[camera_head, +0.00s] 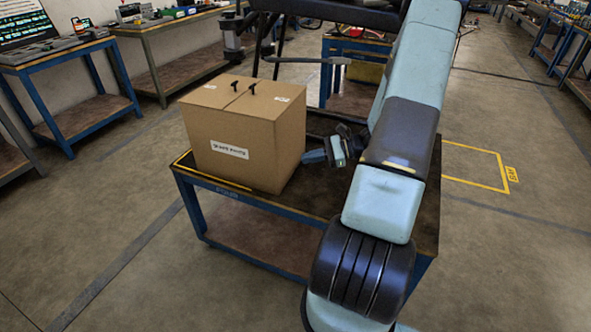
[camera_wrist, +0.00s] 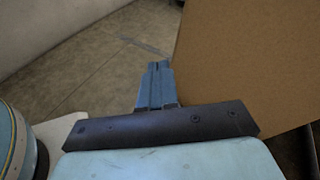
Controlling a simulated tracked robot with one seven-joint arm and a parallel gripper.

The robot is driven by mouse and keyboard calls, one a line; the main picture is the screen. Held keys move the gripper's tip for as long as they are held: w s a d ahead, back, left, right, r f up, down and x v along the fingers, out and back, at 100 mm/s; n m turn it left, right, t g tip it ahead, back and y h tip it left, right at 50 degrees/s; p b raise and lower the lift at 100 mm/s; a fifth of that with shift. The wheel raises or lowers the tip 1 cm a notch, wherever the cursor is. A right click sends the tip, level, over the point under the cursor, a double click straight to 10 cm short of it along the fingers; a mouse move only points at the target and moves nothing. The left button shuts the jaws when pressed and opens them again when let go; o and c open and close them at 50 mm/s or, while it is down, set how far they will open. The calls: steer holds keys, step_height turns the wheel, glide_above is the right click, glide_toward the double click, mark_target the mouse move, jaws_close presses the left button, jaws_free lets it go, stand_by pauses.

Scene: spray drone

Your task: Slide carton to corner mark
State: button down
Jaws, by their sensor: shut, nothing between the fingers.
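The brown cardboard carton (camera_head: 235,135) stands upright on the left end of a dark-topped, blue-framed table (camera_head: 345,205). It has a white label on its front and two small dark pieces on its top. A yellow corner mark (camera_head: 215,179) shows on the tabletop along the carton's left and front lower edges. My gripper (camera_head: 318,157) is to the right of the carton, low over the table, with its tip close to the carton's right side. In the wrist view my gripper (camera_wrist: 158,72) is shut and empty, and the carton (camera_wrist: 255,65) fills the right; contact cannot be told.
A spray drone's dark frame (camera_head: 340,12) stands behind the table. Side benches with equipment, such as the left bench (camera_head: 60,52), line the room. A yellow floor marking (camera_head: 480,185) lies right of the table. Floor around the table is open.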

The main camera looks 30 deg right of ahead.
mark_target(288, 167)
steer(key=d+f+m+t, duration=0.2)
steer(key=f, duration=0.2)
steer(key=d+f+m+t+h, duration=0.1)
steer(key=d+f+m+t, duration=0.2)
steer(key=f, duration=0.1)
steer(key=s+d+f+m+t+h, duration=0.1)
steer(key=d+f+m+t, duration=0.1)
steer(key=d+f+m, duration=0.1)
steer(key=shift+f, duration=0.5)
steer(key=shift+m+t+h, duration=0.3)
steer(key=x, duration=1.3)
steer(key=shift+w+a, duration=0.25)
steer(key=shift+w, duration=0.05)
